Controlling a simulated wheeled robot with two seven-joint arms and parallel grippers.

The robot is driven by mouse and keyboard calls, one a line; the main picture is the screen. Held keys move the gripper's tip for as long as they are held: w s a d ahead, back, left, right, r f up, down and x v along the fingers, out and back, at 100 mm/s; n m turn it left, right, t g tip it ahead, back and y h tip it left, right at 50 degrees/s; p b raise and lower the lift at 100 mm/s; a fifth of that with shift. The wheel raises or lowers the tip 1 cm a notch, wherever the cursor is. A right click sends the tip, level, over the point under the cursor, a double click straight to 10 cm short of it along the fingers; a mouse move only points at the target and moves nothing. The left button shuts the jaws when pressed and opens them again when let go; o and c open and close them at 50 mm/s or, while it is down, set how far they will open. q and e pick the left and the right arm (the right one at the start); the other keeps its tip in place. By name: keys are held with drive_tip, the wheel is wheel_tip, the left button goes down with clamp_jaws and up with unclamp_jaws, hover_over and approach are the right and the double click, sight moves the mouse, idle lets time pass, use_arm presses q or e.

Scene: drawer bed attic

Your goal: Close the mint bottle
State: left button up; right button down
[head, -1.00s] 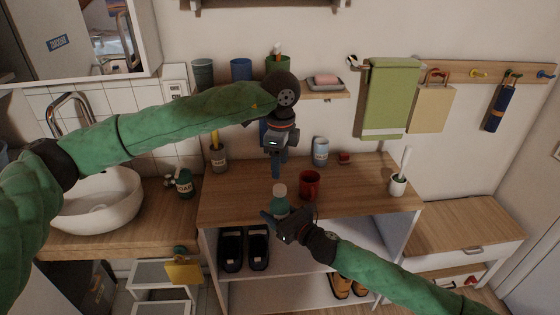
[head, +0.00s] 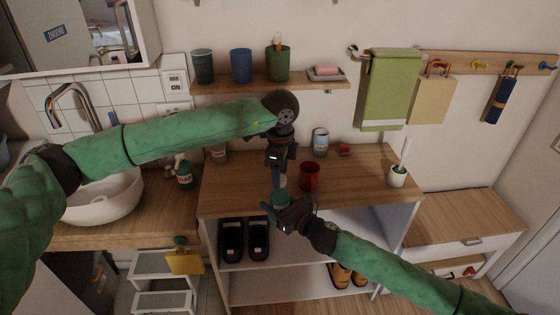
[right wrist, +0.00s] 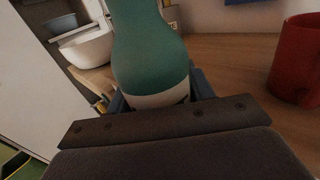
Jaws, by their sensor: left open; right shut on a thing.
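The mint bottle (head: 281,198) is teal and stands near the front of the wooden top. In the right wrist view its rounded teal body (right wrist: 150,50) shows with a pale band low on it, and its upper end is out of frame. My right gripper (head: 276,206) is shut on the bottle's lower body from the front. My left gripper (head: 279,182) is open, pointing down right over the bottle, with its fingers at the bottle's top. The fingers hide the bottle's mouth, so I cannot tell whether a cap sits on it.
A red mug (head: 309,177) stands close right of the bottle. A pale blue cup (head: 320,142), a small red object (head: 344,148) and a brush holder (head: 398,175) are farther off. The shelf (head: 220,86) with cups hangs behind. The wooden top (head: 355,178) is clear right of the mug.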

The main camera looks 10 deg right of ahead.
use_arm(q)
drive_tip(key=shift+f, duration=0.65)
drive_tip(key=c, duration=1)
